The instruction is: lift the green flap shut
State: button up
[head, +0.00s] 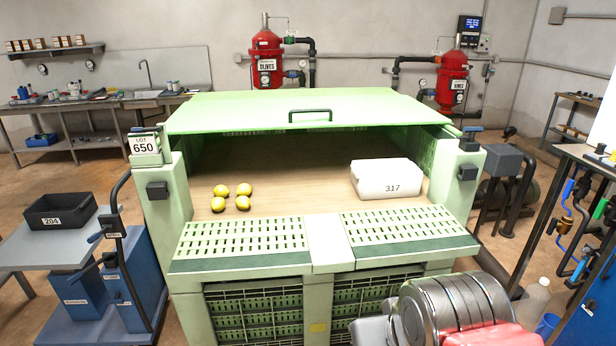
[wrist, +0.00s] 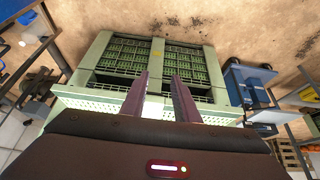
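The green flap (head: 250,108) is a wide pale green panel over the top of the green bin (head: 168,205). A dark bar handle (head: 310,114) sits near its front edge. Below that edge the bin's front is open, showing a wooden floor inside. In the wrist view my gripper (wrist: 159,77) has its two fingers apart with nothing between them. They point towards the bin's front, which looks upside down there. The fingers are not in the head view, and the flap cannot be made out in the wrist view.
Several yellow lemons (head: 231,196) and a white block marked 317 (head: 385,180) lie inside the bin. Slotted green panels (head: 245,236) run along its front. A blue cart (head: 130,280) stands at left, a tool bench (head: 590,160) at right.

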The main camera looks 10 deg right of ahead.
aim_at(329, 249)
jog(key=z, duration=0.15)
jog(key=k, duration=0.9)
jog(key=u, duration=0.65)
jog(key=i, duration=1)
jog(key=u, duration=0.05)
